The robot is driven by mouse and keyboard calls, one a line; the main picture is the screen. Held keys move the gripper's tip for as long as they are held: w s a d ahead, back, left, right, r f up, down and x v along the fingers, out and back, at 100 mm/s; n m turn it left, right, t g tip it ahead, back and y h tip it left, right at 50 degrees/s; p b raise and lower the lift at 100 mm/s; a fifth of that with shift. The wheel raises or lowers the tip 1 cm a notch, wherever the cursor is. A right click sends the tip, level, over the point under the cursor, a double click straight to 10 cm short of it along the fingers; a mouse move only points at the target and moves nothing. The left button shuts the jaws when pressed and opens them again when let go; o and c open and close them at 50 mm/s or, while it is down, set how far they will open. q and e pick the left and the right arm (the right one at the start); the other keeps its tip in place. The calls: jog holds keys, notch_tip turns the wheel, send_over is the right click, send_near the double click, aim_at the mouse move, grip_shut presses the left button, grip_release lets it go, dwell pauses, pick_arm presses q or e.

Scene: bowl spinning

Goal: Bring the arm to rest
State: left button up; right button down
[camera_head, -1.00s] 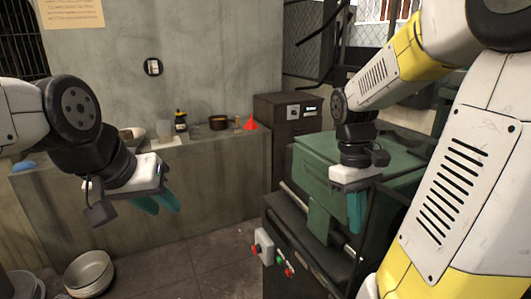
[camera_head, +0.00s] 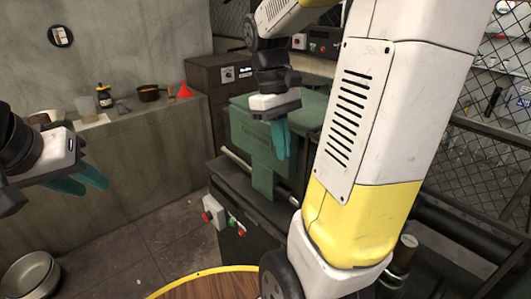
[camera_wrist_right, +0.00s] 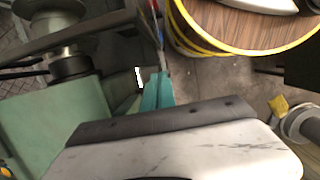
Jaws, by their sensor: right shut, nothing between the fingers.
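My right arm fills the right half of the head view, with its white and yellow link in front. My right gripper (camera_head: 282,140) hangs with its teal fingers down, in front of the green machine (camera_head: 262,178). Its fingers are together, with nothing between them; they also show in the right wrist view (camera_wrist_right: 157,92), pointing away from the white wrist housing. My left gripper (camera_head: 88,180) is at the left edge of the head view, its teal fingers pointing right and slightly down over the floor. I see no thing in it, but its finger gap is unclear.
A round wooden top with a yellow rim (camera_head: 200,272) is at the bottom, also in the right wrist view (camera_wrist_right: 262,48). Stacked bowls (camera_head: 28,272) are at lower left. A concrete ledge (camera_head: 150,130) holds a bottle, pot and red funnel (camera_head: 185,91). Mesh fencing stands at right.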

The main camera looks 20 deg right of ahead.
jog(key=v, duration=0.6)
jog(key=s+a+f+m+t+y, duration=0.2)
jog(key=s+a+t, duration=0.3)
jog(key=a+t, duration=0.3)
jog(key=shift+a+m+t+y, duration=0.3)
jog(key=shift+a+m+y, duration=0.2)
jog(key=shift+a+m, duration=0.3)
jog(key=shift+f, duration=0.1)
dwell(0.8)
